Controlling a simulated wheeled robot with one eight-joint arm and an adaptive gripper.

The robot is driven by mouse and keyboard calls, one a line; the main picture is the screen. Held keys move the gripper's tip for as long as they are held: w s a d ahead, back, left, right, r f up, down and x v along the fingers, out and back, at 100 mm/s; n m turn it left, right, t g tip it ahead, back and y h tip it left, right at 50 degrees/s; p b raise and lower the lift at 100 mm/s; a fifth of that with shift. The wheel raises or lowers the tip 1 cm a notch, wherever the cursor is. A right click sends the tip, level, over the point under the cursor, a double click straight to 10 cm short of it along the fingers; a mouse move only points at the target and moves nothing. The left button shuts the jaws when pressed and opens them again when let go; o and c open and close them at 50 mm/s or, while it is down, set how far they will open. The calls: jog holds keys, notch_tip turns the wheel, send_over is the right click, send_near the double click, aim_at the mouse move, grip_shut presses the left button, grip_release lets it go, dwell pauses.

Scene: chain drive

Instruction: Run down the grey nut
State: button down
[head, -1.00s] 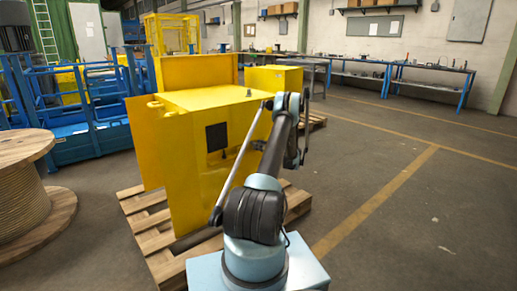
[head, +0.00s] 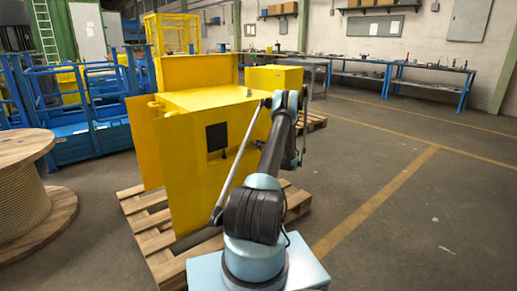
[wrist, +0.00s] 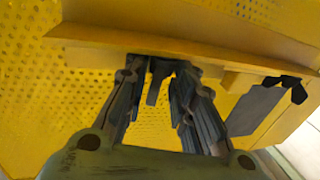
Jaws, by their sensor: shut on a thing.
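The yellow machine housing (head: 195,185) stands on a wooden pallet, with my arm reaching along its right side. In the wrist view, my gripper (wrist: 160,68) has its fingers up against the underside of a yellow ledge (wrist: 190,50). A dark grey piece (wrist: 157,82) shows between the fingers, and they are closed on it. It fits the grey nut, but its shape and thread are mostly hidden by the fingers and ledge. In the head view the fingertips and nut cannot be made out clearly.
Perforated yellow sheet (wrist: 60,90) surrounds the fingers closely. A grey panel with a black piece (wrist: 257,108) is at their right. The pallet (head: 150,235) extends below the housing. A wooden cable reel (head: 25,195) stands left. The floor (head: 420,220) at right is clear.

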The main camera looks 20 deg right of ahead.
jog(key=m+t+h, duration=0.1)
jog(key=m+h, duration=0.1)
jog(key=a+m+t+h, duration=0.1)
jog(key=h, duration=0.2)
jog(key=m+t+h, duration=0.1)
jog(key=m+h, duration=0.1)
jog(key=h, duration=0.1)
jog(key=shift+s+a+m, duration=0.15)
jog(key=shift+s+m, duration=0.1)
jog(key=shift+m, duration=0.05)
jog(key=m+h, duration=0.1)
jog(key=h, duration=0.1)
jog(key=m+h, duration=0.2)
jog(key=h, duration=0.1)
jog(key=a+m+h, duration=0.1)
jog(key=h, duration=0.1)
jog(key=shift+m, duration=0.4)
jog(key=shift+w+m+g+h, duration=0.1)
jog(key=shift+m+g+h, duration=0.2)
jog(key=shift+g+h, duration=0.3)
jog(key=c, duration=1.6)
grip_release()
jog(key=shift+r, duration=0.15)
jog(key=shift+d+r, duration=0.15)
jog(key=shift+r, duration=4.65)
